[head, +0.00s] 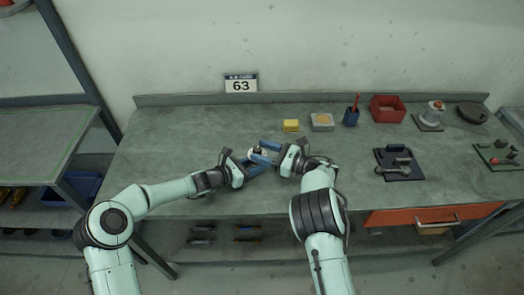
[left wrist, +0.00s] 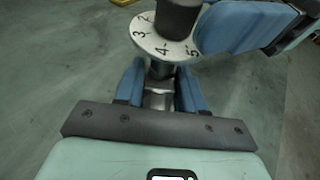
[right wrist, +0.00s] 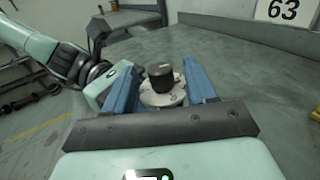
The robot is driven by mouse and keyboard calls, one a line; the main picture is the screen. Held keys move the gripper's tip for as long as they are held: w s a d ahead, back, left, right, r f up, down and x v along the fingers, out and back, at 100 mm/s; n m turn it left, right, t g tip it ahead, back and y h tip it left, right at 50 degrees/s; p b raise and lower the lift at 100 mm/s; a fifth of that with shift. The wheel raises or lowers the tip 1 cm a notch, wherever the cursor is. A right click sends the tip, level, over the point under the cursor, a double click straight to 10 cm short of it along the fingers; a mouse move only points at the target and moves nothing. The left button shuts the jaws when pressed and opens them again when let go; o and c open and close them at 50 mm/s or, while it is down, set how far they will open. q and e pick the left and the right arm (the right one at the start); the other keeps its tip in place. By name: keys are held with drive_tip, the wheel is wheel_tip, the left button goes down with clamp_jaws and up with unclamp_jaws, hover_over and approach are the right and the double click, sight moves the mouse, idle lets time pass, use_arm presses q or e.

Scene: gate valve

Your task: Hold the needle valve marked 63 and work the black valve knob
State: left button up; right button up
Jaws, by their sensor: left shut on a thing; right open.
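The needle valve has a metal body (left wrist: 158,96), a pale dial disc (left wrist: 160,44) with numbers, and a black knob (left wrist: 178,15) on top. My left gripper (head: 252,164) is shut on the valve body below the dial, with its blue fingers on either side in the left wrist view. My right gripper (head: 264,152) is open, and its fingers lie on either side of the black knob (right wrist: 161,77) and dial (right wrist: 163,94) in the right wrist view. I cannot tell whether they touch the knob. The plate marked 63 (head: 241,84) stands at the bench's back edge.
The green bench (head: 160,150) is clear on its left. A yellow block (head: 291,126), a tray (head: 322,122), a blue cup (head: 351,117) and a red bin (head: 388,109) stand at the back. A black fixture (head: 398,164) lies at right.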

use_arm(q)
drive_tip(key=shift+r, duration=0.1)
use_arm(e)
drive_tip(key=shift+w+a, duration=0.15)
drive_tip(key=shift+a, duration=0.15)
clamp_jaws()
drive_tip(key=shift+w+d+n+g+y, duration=0.15)
drive_tip(key=shift+n+g+y, duration=0.2)
drive_tip(key=shift+n+g, duration=0.45)
drive_tip(key=shift+w+n+g+y, duration=0.1)
drive_tip(key=shift+n+g+y, duration=0.35)
drive_tip(key=shift+g, duration=0.65)
use_arm(q)
drive_tip(key=shift+d, duration=0.1)
use_arm(e)
drive_tip(key=shift+w+f+n+g, duration=0.1)
drive_tip(key=shift+w+n+g, duration=0.1)
drive_tip(key=shift+n+g, duration=1.25)
drive_tip(key=shift+g, duration=0.55)
